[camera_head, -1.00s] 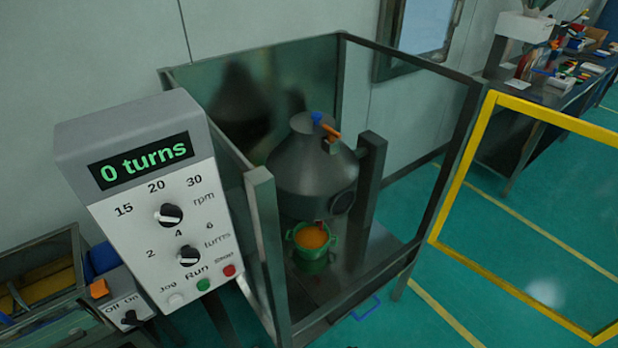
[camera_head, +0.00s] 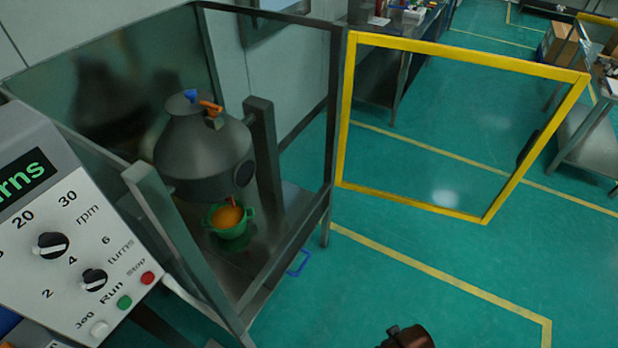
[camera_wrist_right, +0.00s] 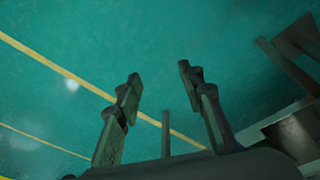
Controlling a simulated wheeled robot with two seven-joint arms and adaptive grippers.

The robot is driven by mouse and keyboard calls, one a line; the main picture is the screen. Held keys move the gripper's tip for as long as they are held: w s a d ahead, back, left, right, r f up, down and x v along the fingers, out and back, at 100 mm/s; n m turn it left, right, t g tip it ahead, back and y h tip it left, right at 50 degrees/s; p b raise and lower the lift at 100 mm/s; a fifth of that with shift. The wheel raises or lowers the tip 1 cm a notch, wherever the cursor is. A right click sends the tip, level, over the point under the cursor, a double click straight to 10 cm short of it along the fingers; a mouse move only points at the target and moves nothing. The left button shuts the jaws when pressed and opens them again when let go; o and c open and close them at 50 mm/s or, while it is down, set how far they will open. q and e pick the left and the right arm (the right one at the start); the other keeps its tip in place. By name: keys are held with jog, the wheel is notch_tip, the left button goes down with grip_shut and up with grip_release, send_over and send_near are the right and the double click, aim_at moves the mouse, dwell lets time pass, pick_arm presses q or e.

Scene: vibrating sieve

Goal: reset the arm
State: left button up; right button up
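My right gripper (camera_wrist_right: 158,90) is open and empty in the right wrist view, its two fingers apart over the teal floor. A dark brown rounded part (camera_head: 408,338), likely of my own arm, shows at the bottom edge of the head view; I cannot see its fingers there. My left gripper is not in either view.
A grey cone-shaped vessel (camera_head: 203,150) stands in a framed enclosure, with a green pot (camera_head: 231,226) of orange material below its lower part. The control panel (camera_head: 70,240) is at left. A yellow-framed clear door (camera_head: 440,47) stands open at right. Floor is free at front right.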

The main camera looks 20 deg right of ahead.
jog(key=s+a+f+p, duration=0.1)
jog(key=s+f+p, duration=0.15)
jog(key=f, duration=0.95)
jog(key=s+f+p, duration=0.1)
jog(key=s+f, duration=0.2)
jog(key=f, duration=1)
pick_arm(q)
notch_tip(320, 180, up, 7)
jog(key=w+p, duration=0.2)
jog(key=p, duration=0.1)
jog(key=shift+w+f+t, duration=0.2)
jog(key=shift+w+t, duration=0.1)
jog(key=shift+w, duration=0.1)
pick_arm(e)
jog(key=s+f+g, duration=0.1)
jog(key=s+f, duration=0.4)
jog(key=s, duration=0.4)
jog(key=s+f+n, duration=0.1)
jog(key=s+f, duration=0.4)
jog(key=s, duration=0.3)
jog(key=shift+s+g+y, duration=0.3)
jog(key=shift+s+g, duration=0.05)
jog(key=shift+g, duration=0.05)
